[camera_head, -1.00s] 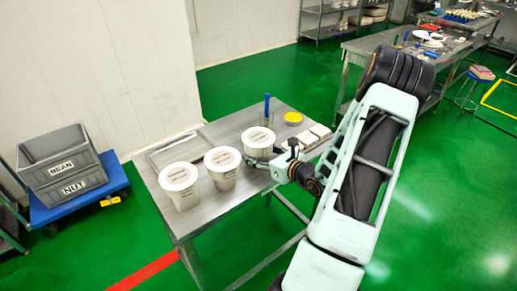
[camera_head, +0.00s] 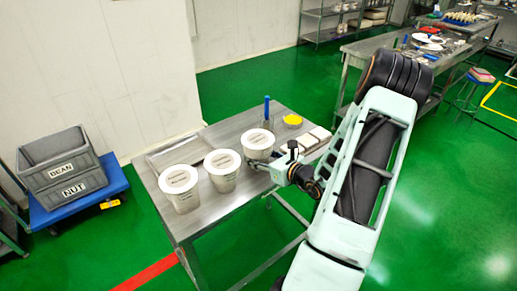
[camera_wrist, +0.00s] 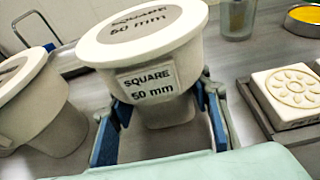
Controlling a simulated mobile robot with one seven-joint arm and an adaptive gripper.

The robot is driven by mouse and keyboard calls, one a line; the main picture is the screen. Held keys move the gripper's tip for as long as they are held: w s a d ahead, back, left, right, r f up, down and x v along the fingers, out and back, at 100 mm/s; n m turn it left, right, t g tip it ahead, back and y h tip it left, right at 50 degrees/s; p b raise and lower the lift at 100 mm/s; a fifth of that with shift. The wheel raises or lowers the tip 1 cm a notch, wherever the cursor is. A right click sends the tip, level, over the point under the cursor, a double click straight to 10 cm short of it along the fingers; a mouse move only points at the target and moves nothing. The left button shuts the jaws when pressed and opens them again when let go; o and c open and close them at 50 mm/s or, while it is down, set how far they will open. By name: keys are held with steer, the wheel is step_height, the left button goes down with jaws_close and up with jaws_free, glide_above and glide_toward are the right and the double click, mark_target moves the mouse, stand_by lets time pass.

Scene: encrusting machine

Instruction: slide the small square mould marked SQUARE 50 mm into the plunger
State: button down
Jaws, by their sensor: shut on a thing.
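The mould marked SQUARE 50 mm (camera_wrist: 146,82) is a white tub-like piece with a wide round lid and a label on its front, in the wrist view. It also shows in the head view as the rightmost of three white tubs (camera_head: 257,141). My gripper (camera_wrist: 163,128) is shut on its lower part, with a blue-edged finger on each side. In the head view my gripper (camera_head: 280,168) reaches it from the right. The mould looks upright; I cannot tell whether it touches the table. I cannot make out the plunger in either view.
Two similar white tubs (camera_head: 222,168) (camera_head: 180,186) stand to the left on the metal table (camera_head: 215,205). Behind are a clear cup (camera_wrist: 237,20) with a blue stick and a yellow-topped dish (camera_head: 292,121). Patterned square tiles (camera_wrist: 288,92) lie to the right.

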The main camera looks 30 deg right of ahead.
mark_target(258, 144)
steer(key=shift+r, duration=0.1)
steer(key=shift+r+p, duration=1.7)
steer(key=shift+r, duration=0.75)
